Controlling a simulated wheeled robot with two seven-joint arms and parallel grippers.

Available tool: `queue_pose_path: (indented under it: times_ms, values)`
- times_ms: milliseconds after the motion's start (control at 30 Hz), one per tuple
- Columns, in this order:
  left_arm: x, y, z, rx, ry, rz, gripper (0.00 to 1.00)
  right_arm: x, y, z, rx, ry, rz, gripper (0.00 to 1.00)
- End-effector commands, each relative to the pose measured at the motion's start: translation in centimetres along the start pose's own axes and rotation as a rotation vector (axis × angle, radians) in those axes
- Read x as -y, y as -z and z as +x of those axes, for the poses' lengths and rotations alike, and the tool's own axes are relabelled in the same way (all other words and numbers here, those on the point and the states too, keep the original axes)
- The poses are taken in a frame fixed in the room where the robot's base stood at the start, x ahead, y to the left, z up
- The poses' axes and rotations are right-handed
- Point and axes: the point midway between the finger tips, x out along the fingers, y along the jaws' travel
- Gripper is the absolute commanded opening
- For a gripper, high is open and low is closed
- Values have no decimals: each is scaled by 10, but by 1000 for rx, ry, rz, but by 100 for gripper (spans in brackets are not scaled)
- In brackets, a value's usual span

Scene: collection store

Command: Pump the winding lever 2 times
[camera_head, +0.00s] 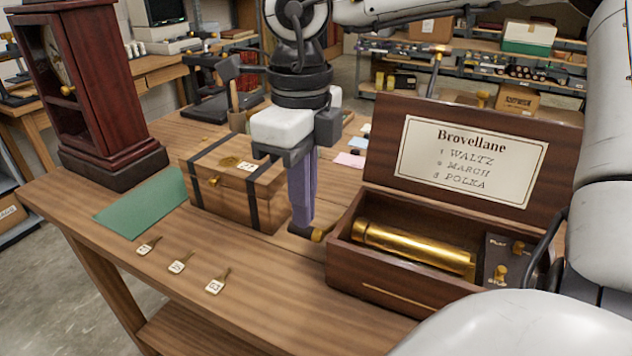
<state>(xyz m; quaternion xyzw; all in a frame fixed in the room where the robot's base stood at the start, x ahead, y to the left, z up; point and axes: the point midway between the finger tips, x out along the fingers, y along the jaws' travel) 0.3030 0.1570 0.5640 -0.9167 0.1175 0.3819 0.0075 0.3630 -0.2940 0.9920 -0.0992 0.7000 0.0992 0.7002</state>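The music box (345,278) stands open on the workbench, with a brass cylinder (415,247) inside and a lid card (470,162) reading "Brovellane". A small brass knob (318,236) with a dark part beside it shows low at the box's left side; it may be the end of the winding lever, whose rest I cannot make out. My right gripper (302,225) points down between the music box and a wooden chest, its fingertips right at the knob. The fingers look close together, but whether they grip anything is hidden. My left gripper is out of view.
A black-strapped chest (225,190) stands just left of my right gripper. A green mat (140,204), several small tags (177,267) and a dark red clock case (95,100) lie or stand farther left. The bench's front strip is mostly clear. Play and stop knobs (500,274) sit inside the box.

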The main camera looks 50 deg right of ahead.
Motion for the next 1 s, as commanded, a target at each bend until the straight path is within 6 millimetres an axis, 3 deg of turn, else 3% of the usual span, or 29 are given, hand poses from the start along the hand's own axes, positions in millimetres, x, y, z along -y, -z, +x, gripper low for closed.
queue_pose_path:
  times_ms: [400,767,1000]
  values:
    - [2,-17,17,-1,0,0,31,-7,0,25,-1,3,-1,0]
    - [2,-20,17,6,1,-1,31,-8,0,25,-1,2,0,0]
    - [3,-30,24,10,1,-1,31,-9,0,35,-2,2,0,0]
